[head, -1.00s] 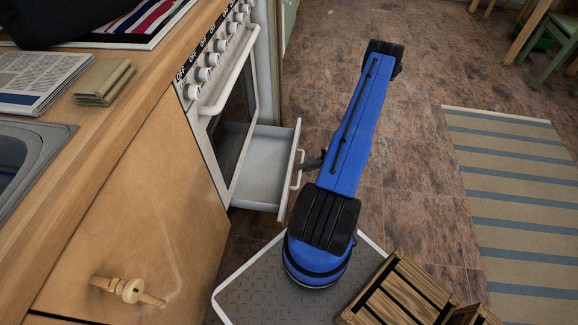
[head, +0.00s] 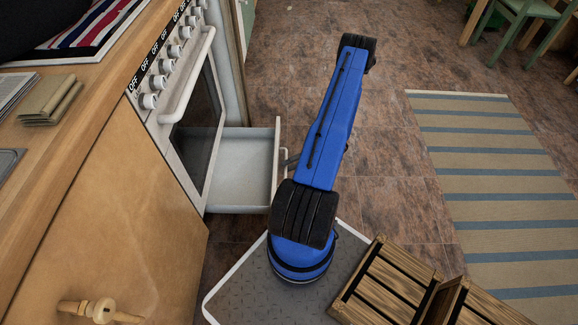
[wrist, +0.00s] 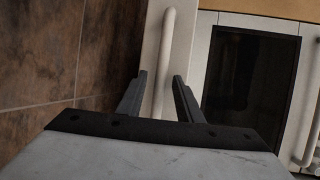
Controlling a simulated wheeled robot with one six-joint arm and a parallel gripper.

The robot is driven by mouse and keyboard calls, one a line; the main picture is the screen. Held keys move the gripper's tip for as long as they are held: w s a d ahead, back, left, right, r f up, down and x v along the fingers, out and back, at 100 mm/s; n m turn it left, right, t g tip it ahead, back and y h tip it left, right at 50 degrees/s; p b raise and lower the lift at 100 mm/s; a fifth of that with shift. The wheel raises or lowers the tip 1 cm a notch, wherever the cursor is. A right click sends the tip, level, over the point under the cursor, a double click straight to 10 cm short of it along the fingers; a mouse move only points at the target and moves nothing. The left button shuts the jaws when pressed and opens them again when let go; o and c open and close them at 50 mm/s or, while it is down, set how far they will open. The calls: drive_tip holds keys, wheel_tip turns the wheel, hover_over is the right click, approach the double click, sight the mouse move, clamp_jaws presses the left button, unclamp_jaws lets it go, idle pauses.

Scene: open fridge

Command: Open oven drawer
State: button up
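The oven drawer (head: 245,185), a white box under the oven, stands pulled out with its empty inside showing in the head view. Its front panel (head: 277,165) faces right, toward my arm. My gripper (head: 292,160) is at the drawer's front, partly hidden by my blue arm. In the wrist view, the pale bar handle (wrist: 168,45) runs between the two dark fingers of my gripper (wrist: 161,78). The fingers are apart, around the handle, with a gap visible on the left side. Contact on the right finger is hard to tell.
The white oven (head: 195,125) has a dark glass door and a row of knobs above the drawer. A wooden cabinet (head: 110,220) stands at left. Wooden crates (head: 400,285) sit at the lower right. Brown tiled floor (head: 385,150) is clear toward the striped rug (head: 500,190).

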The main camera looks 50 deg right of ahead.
drive_tip(key=v, duration=1.7)
drive_tip(key=shift+s+d+r, duration=0.1)
drive_tip(key=shift+d, duration=0.05)
